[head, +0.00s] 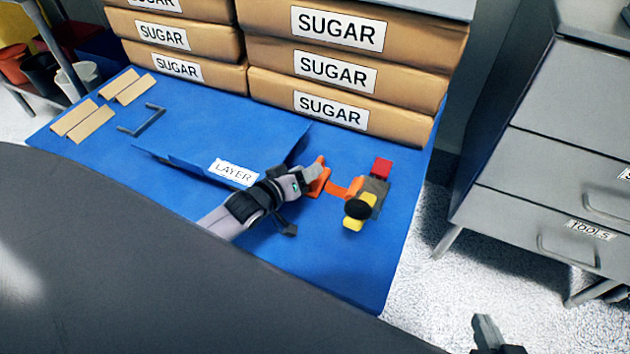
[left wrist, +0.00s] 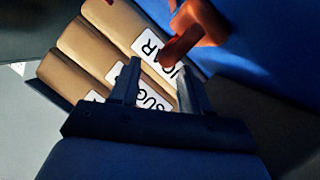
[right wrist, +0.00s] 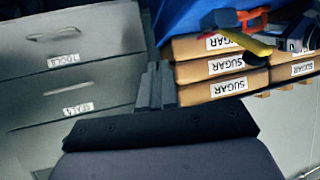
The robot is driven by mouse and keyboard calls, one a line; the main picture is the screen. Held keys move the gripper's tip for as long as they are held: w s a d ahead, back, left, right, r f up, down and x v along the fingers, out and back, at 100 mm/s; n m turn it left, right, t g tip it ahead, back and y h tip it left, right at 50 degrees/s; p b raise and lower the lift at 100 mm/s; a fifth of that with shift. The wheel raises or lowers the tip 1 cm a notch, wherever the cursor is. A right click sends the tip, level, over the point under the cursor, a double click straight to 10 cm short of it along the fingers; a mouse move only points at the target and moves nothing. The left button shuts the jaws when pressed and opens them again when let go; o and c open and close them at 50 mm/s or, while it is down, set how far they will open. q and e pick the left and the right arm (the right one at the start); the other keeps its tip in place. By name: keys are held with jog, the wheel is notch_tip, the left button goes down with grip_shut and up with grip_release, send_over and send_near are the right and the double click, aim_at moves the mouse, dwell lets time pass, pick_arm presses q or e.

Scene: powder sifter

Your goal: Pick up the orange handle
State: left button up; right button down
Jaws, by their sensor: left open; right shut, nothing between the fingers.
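The orange handle (head: 340,188) lies on the blue table, beside or joined to a grey block (head: 378,186) with red and yellow parts and a black knob. My left gripper (head: 311,174) is at its left end. In the left wrist view, the orange handle (left wrist: 190,38) is just beyond the open fingers (left wrist: 158,82), its end near the gap between the tips. Contact cannot be told. The orange handle (right wrist: 255,14) also shows in the right wrist view. My right gripper (head: 488,334) is shut and empty, low over the floor to the right of the table.
A blue tray labelled LAYER (head: 232,172) lies left of the handle, partly behind my left arm. Stacked SUGAR bags (head: 335,72) line the table's back. Small tan strips (head: 84,122) lie far left. A grey drawer cabinet (head: 560,190) stands right. The table's front right is clear.

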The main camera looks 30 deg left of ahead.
pick_arm(q)
jog(key=shift+b+x, duration=0.6)
jog(key=shift+x, duration=1.15)
jog(key=shift+a+f, duration=0.1)
jog(key=shift+f, duration=0.05)
jog(key=shift+c, duration=0.3)
grip_shut()
